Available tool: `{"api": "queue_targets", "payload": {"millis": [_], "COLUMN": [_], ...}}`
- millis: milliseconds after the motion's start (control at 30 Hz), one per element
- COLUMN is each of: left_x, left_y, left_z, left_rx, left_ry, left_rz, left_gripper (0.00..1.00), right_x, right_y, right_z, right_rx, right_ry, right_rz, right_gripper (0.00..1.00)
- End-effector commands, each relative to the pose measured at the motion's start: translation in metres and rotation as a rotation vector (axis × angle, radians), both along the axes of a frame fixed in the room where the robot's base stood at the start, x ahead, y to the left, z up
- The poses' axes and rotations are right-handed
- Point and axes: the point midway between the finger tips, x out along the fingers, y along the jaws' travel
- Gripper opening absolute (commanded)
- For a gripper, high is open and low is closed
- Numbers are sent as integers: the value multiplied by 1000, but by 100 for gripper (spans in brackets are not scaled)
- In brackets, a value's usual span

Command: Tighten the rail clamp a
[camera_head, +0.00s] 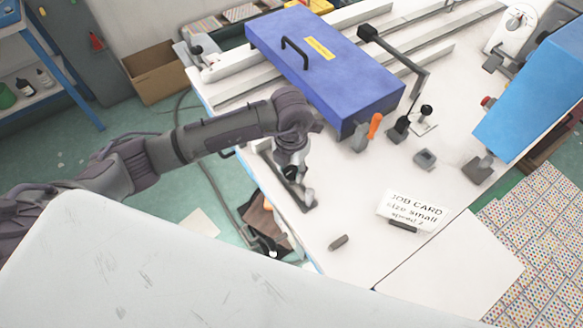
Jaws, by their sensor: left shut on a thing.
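My left arm reaches in from the left, and its gripper (293,168) points down over the left edge of the white table. The gripper is shut on a small dark knob, mostly hidden between the fingers. Just under it lies a dark grey bar (298,196) with a pale rounded end, close to the table edge. It looks like a clamp part, but I cannot tell for sure that it is rail clamp a. I cannot see how tight it is. My right gripper is not in view.
A blue case (330,75) with a black handle stands behind the gripper. An orange-handled tool (375,125) and black-knobbed fixtures stand right of it. A job card (412,209) and a small dark piece (338,242) lie nearer. The white table (350,275) is bare at front.

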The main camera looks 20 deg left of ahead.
Motion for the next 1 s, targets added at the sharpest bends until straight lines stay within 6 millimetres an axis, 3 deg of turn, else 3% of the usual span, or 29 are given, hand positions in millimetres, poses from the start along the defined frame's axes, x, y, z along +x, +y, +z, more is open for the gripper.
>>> {"api": "queue_targets", "payload": {"millis": [367,1000], "left_x": [1,1], "left_y": [1,0], "left_z": [-6,-7], "left_rx": [2,4], "left_ry": [-4,-4], "left_rz": [-265,-875], "left_gripper": [8,8], "right_x": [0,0], "right_y": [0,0], "right_z": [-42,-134], "right_rx": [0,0], "right_ry": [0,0], "right_rz": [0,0], "right_gripper": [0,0]}}
